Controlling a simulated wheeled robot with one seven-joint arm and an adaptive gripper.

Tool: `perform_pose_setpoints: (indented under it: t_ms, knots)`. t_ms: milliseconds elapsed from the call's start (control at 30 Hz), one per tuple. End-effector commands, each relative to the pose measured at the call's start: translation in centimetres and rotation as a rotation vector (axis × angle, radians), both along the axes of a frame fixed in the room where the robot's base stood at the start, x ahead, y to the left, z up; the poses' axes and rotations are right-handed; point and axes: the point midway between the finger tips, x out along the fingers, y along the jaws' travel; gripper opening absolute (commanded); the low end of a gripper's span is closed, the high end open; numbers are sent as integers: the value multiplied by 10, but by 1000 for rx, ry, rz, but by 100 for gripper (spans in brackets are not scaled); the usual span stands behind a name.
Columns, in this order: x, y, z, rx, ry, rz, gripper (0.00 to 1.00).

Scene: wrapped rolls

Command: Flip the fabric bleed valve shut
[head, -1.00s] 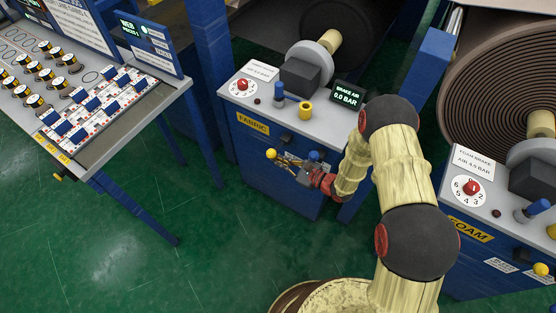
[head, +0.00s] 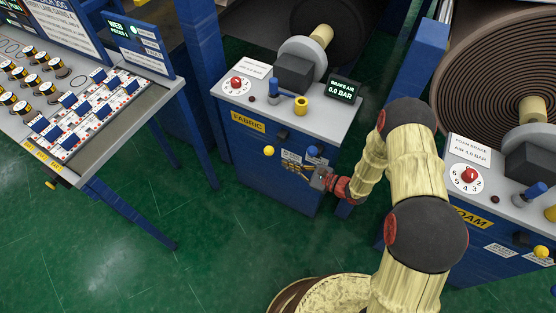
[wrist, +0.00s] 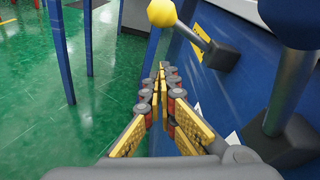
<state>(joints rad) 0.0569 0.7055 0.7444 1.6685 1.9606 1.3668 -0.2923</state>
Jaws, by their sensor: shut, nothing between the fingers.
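The front of the FABRIC cabinet (head: 240,150) carries two levers. One has a yellow ball (head: 268,151), which also shows in the wrist view (wrist: 161,13) on a stalk from a dark block (wrist: 220,55). The other has a blue knob (head: 313,151), large at the upper right of the wrist view (wrist: 295,20), on a grey stalk. I cannot read which one is labelled bleed. My gripper (head: 286,164) is shut and empty in front of the panel, below and between the two knobs. In the wrist view its fingertips (wrist: 162,74) lie below the yellow ball, apart from it.
The cabinet top holds a red dial (head: 236,83), a blue knob (head: 273,88), a yellow post (head: 301,105) and a display (head: 343,89) reading 0.0 BAR. The FOAM cabinet (head: 500,262) stands right. A table (head: 150,110) stands left. Green floor between is open.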

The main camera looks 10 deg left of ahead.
Motion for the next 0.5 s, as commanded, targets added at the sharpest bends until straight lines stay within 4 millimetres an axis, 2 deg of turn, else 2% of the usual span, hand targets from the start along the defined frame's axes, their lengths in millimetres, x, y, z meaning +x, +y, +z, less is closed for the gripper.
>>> perform_pose_setpoints:
  t_ms: [33,200,500]
  knots:
    - [-3,-10,4,0,1,-5,0]
    - [-12,-28,7,0,2,-4,0]
    - [-17,-35,7,0,1,0,0]
